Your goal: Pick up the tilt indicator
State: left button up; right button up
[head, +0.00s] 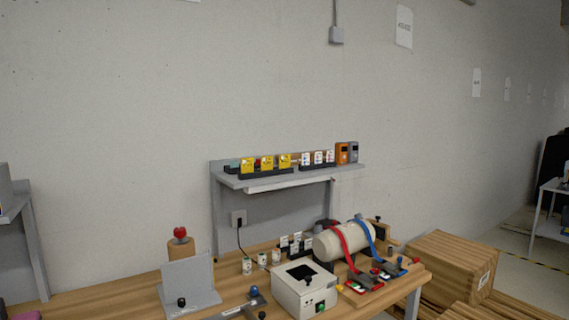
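I cannot tell for certain which item is the tilt indicator. On the grey shelf (290,179) above the bench, several yellow tags (267,162) stand in a dark rack at the left. White-and-red tags (318,158) stand in a second dark rack to their right. An orange device (342,153) and a grey device (353,152) stand upright at the shelf's right end. All are small, and their markings are not readable. Neither of my grippers shows in the head view.
The wooden bench (110,296) below holds a white box machine (303,290), a cream cylinder (330,243) with red and blue straps, small cups (262,259), a grey upright plate (188,279) and a red knob (180,233). A wooden crate (450,262) stands at the right. The bench's left part is mostly clear.

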aim_at(283, 159)
jog(key=u, duration=0.65)
jog(key=i+l+u, duration=0.1)
jog(key=l+u, duration=0.7)
jog(key=u, duration=0.15)
jog(key=l+u, duration=0.5)
jog(key=k+l+u, duration=0.15)
jog(key=l+u, duration=0.15)
jog(key=u, duration=0.2)
